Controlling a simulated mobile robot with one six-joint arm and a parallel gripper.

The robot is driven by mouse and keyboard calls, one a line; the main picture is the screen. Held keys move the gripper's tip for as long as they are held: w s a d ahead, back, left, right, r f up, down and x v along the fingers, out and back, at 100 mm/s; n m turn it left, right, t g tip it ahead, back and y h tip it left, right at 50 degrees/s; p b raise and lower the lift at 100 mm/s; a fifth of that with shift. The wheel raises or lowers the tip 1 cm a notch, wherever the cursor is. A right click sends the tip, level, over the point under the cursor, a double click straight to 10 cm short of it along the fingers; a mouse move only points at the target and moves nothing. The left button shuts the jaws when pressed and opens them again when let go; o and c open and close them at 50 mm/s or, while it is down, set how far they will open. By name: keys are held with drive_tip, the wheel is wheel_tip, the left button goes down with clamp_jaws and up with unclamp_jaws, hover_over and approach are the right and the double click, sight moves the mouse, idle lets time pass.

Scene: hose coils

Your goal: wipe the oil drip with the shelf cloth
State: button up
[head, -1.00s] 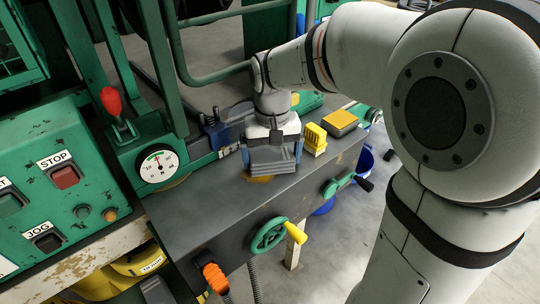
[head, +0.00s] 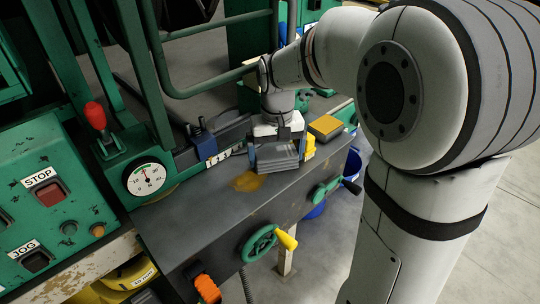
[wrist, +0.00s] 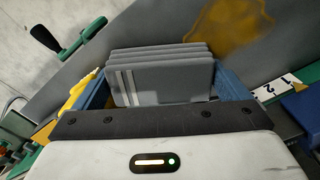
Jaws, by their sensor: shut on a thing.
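The oil drip (head: 249,181) is a brown-yellow patch on the dark grey bench top. It shows in the wrist view (wrist: 228,32) just beyond the cloth. The cloth (head: 277,157) is a grey folded stack with light stripes at one end, which show in the wrist view (wrist: 160,78). My gripper (head: 276,152) is shut on the cloth between its blue fingers. The cloth is at the bench top, to the right of the drip in the head view. I cannot tell whether it touches the surface.
A yellow block (head: 308,146) stands close to the right of my gripper. A yellow-topped box (head: 325,127) lies behind it. A dial gauge (head: 146,176) and a blue clamp (head: 201,140) are to the left. The bench top in front is clear.

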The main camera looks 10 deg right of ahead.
sight(223, 200)
idle(0.5)
drive_tip(key=shift+s+a, duration=0.75)
drive_tip(key=shift+a, duration=0.35)
drive_tip(key=shift+s+a, duration=0.75)
drive_tip(key=shift+a, duration=0.35)
drive_tip(key=shift+a, duration=0.1)
drive_tip(key=shift+s+a, duration=0.8)
drive_tip(key=shift+a, duration=0.25)
drive_tip(key=shift+s+a, duration=0.75)
drive_tip(key=shift+a, duration=0.3)
drive_tip(key=shift+s+a, duration=0.5)
drive_tip(key=shift+a, duration=0.25)
drive_tip(key=shift+s+a, duration=0.5)
drive_tip(key=shift+a, duration=0.25)
drive_tip(key=shift+s+a, duration=0.5)
drive_tip(key=shift+a, duration=0.25)
drive_tip(key=shift+r, duration=0.1)
